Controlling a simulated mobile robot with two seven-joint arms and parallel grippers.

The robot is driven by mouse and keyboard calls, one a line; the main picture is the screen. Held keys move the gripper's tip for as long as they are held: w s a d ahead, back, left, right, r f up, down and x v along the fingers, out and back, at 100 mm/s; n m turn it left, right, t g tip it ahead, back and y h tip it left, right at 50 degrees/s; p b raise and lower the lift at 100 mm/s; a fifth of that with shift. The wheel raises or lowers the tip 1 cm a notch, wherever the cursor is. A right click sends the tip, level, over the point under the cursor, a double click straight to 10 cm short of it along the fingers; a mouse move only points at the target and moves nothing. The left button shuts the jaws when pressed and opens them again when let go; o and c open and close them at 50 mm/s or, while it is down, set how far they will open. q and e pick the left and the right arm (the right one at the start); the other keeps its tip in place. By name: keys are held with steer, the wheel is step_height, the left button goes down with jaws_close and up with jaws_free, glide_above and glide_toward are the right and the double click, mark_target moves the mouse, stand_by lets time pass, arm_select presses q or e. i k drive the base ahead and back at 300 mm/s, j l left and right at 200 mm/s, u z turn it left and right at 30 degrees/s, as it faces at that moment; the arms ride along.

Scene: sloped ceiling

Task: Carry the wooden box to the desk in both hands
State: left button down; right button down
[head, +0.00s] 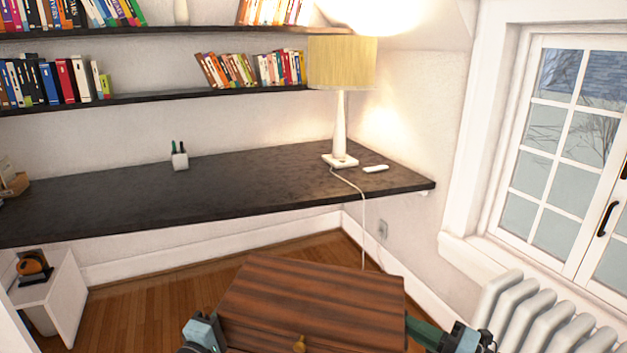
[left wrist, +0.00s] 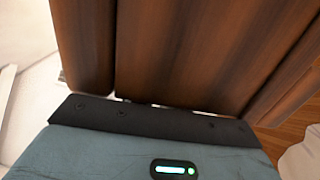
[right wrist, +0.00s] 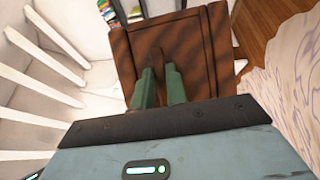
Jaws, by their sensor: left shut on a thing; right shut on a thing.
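The wooden box (head: 315,295) is dark brown with striped grain and a small brass knob on its near face. It is held in front of me, low at the bottom of the head view, below the desk's level in the picture. My left gripper (head: 205,330) is at its left side; the box fills the left wrist view (left wrist: 185,50), hiding the fingers. My right gripper (right wrist: 160,85) is shut at the box's right side, its green fingers against the brown panel. The black desk (head: 240,190) runs along the wall ahead, its front edge beyond the box.
On the desk stand a lamp (head: 340,125), a white remote-like item (head: 376,168) and a pen cup (head: 180,160). The desk's middle is clear. A lamp cord (head: 364,225) hangs at the right. A radiator (head: 540,315) is close on the right; a white shelf unit (head: 55,300) is at left.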

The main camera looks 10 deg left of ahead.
mark_target(222, 184)
steer(key=i, duration=2)
steer(key=u, duration=1.3)
steer(key=i+l, duration=0.15)
steer(key=i, duration=0.4)
